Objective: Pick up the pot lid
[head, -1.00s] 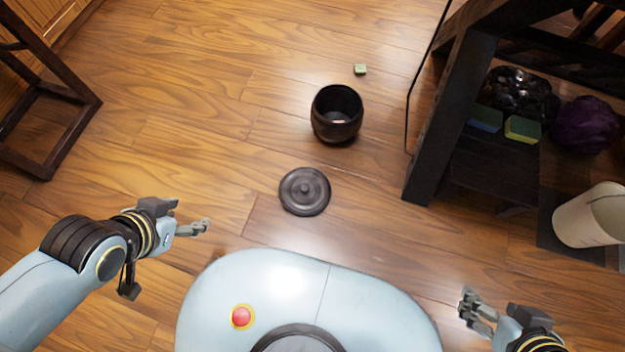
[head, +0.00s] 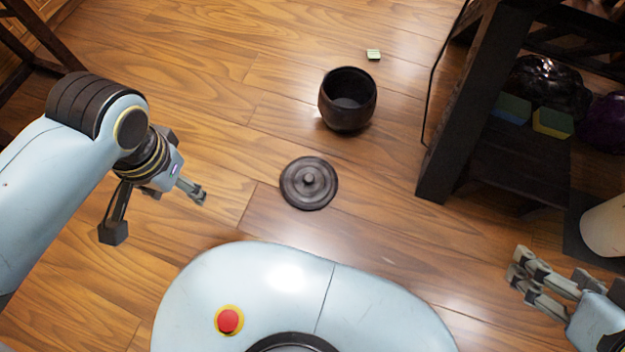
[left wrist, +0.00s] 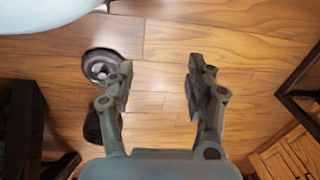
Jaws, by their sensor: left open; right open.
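The pot lid (head: 309,183) is dark, round and flat with a small knob in its middle. It lies on the wooden floor just in front of my base in the head view. In the left wrist view the lid (left wrist: 101,66) shows left of the fingers, partly behind the left finger. The dark pot (head: 347,100) stands open and upright on the floor beyond the lid. My left gripper (head: 198,195) is open and empty, left of the lid and apart from it; its fingers (left wrist: 160,80) are spread in the wrist view. My right gripper (head: 518,274) is open and empty at the lower right.
A dark shelf (head: 445,150) stands at the right, holding sponges (head: 552,122) and dark and purple round things. A white container (head: 606,226) is at the right edge. The floor around the lid is clear.

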